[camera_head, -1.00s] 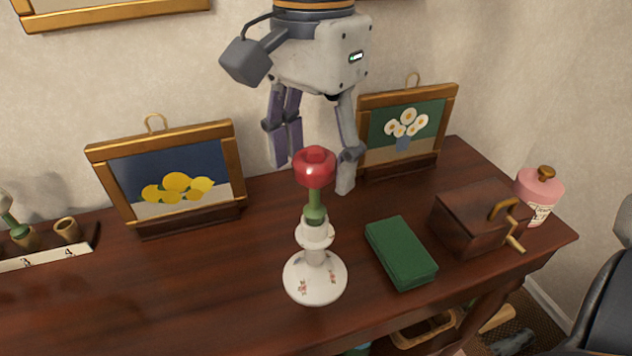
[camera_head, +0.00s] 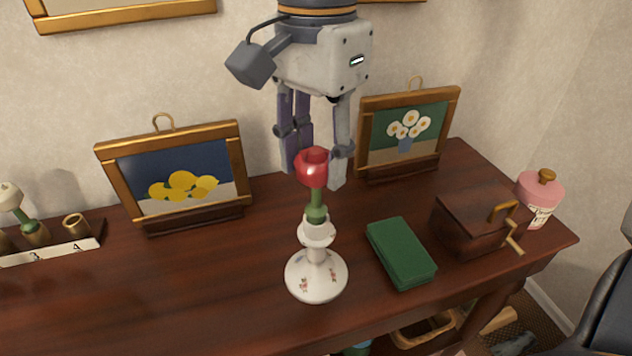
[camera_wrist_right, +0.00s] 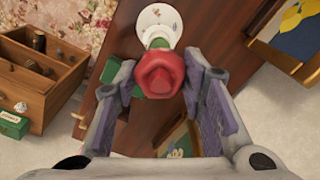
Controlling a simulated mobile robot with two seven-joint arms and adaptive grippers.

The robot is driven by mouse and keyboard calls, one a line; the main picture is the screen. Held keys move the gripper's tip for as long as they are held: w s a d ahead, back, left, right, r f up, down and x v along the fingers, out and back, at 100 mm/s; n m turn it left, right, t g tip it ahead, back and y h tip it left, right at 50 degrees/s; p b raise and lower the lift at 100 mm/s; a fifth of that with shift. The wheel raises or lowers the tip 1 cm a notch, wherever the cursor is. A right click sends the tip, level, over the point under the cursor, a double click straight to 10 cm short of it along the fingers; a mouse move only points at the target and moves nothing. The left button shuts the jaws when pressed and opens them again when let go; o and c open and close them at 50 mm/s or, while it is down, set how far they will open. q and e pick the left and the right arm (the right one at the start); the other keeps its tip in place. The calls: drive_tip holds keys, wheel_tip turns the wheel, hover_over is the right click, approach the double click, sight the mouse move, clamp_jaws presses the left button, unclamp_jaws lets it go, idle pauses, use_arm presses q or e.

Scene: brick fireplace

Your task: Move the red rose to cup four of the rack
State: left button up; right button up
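The red rose (camera_head: 312,168) stands upright on its green stem in a white candlestick-shaped vase (camera_head: 316,276) in the middle of the table. My right gripper (camera_head: 316,176) points down at the rose from the wall side, its fingers apart and partly behind the bloom. In the right wrist view the red rose (camera_wrist_right: 160,74) shows between the two spread fingers of my right gripper (camera_wrist_right: 164,84), with a gap on either side. The rack (camera_head: 58,252) is at the left edge; its cup four (camera_head: 75,225) looks empty. My left gripper is out of view.
A white flower (camera_head: 12,200) stands in the rack beside cup four. A lemon picture (camera_head: 180,185) and a daisy picture (camera_head: 410,130) stand behind. A green book (camera_head: 401,253), a wooden box with a crank (camera_head: 470,220) and a pink bottle (camera_head: 539,200) are at right.

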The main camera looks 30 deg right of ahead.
drive_tip(key=shift+r, duration=1.55)
drive_tip(key=shift+r, duration=0.75)
idle(1.1)
